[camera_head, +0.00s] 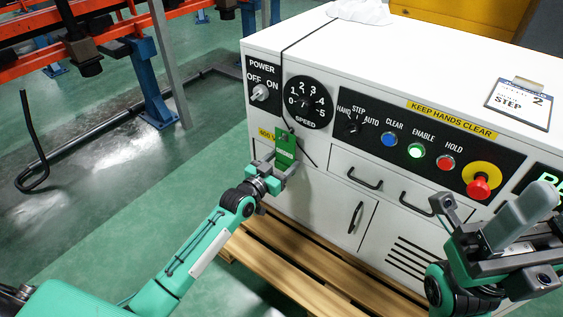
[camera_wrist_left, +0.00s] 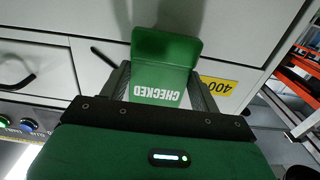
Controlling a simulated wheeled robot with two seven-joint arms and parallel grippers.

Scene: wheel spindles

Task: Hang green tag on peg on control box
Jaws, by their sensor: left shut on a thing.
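The green tag (camera_head: 285,148) is upright in front of the control box (camera_head: 330,190), below the speed dial. My left gripper (camera_head: 279,171) is shut on its lower part. In the left wrist view the tag (camera_wrist_left: 160,75) reads "CHECKED", upside down, and sits between the two fingers (camera_wrist_left: 160,92). A thin dark rod (camera_wrist_left: 104,56) shows beside the tag in that view; I cannot tell whether it is the peg or a cord. Contact between tag and peg cannot be made out.
A black cord (camera_head: 312,32) runs over the box top and down its front. The speed dial (camera_head: 307,103), lit buttons (camera_head: 416,151) and red stop knob (camera_head: 479,187) line the panel. A wooden pallet (camera_head: 270,255) lies below.

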